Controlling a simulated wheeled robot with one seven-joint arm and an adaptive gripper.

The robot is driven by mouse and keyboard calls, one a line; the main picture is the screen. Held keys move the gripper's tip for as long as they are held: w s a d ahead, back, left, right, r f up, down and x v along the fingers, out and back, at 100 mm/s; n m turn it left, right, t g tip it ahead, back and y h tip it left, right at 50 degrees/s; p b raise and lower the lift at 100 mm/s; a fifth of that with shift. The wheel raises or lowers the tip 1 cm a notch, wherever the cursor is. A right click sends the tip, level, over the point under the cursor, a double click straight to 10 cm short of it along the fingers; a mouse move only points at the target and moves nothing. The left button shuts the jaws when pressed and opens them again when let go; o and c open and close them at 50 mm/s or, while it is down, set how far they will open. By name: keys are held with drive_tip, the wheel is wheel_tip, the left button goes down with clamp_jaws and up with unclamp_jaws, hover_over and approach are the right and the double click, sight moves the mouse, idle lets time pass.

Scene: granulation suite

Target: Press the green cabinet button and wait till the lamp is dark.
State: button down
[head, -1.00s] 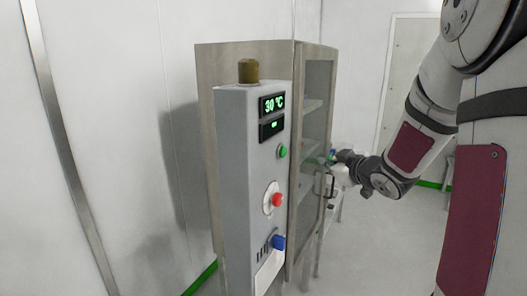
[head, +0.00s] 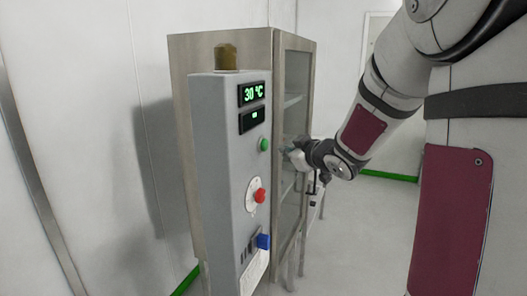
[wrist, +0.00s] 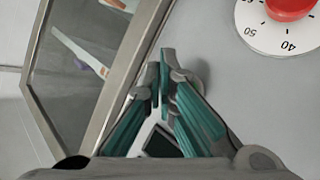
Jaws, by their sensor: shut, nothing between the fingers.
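The green button (head: 264,144) sits on the front of the grey control post, below two small displays. The amber dome lamp (head: 226,57) on top of the post looks dull brown, with no glow. My gripper (head: 287,150) is just right of the green button in the head view, with a small gap in the picture. In the wrist view my gripper's teal fingers (wrist: 162,70) are shut and empty, pointing at the grey panel. A rounded grey edge shows behind the fingertips; the green button is not visible there.
A white dial with a red knob (head: 260,195) and a blue knob (head: 263,241) are lower on the post. The dial (wrist: 271,38) is right of my fingers in the wrist view. A glass-door cabinet (head: 292,100) stands close behind. The display (head: 253,93) reads 30 °C.

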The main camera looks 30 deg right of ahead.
drive_tip(key=shift+w+a, duration=0.7)
drive_tip(key=shift+w, duration=0.15)
drive_tip(key=shift+w+a+b, duration=0.1)
drive_tip(key=shift+b, duration=0.2)
idle(0.7)
drive_tip(key=shift+w+a, duration=0.15)
drive_tip(key=shift+w, duration=0.05)
drive_tip(key=shift+w+a+r, duration=0.1)
drive_tip(key=shift+w+a, duration=0.25)
drive_tip(key=shift+w, duration=0.05)
idle(1.0)
drive_tip(key=shift+s+d, duration=0.1)
drive_tip(key=shift+s+d+p, duration=0.4)
drive_tip(key=shift+s+d, duration=0.05)
drive_tip(key=shift+s, duration=0.2)
drive_tip(key=shift+s+d+p, duration=0.8)
drive_tip(key=shift+s, duration=0.2)
drive_tip(key=shift+s+d+p, duration=0.75)
drive_tip(key=shift+s+d, duration=0.05)
drive_tip(key=shift+s, duration=0.2)
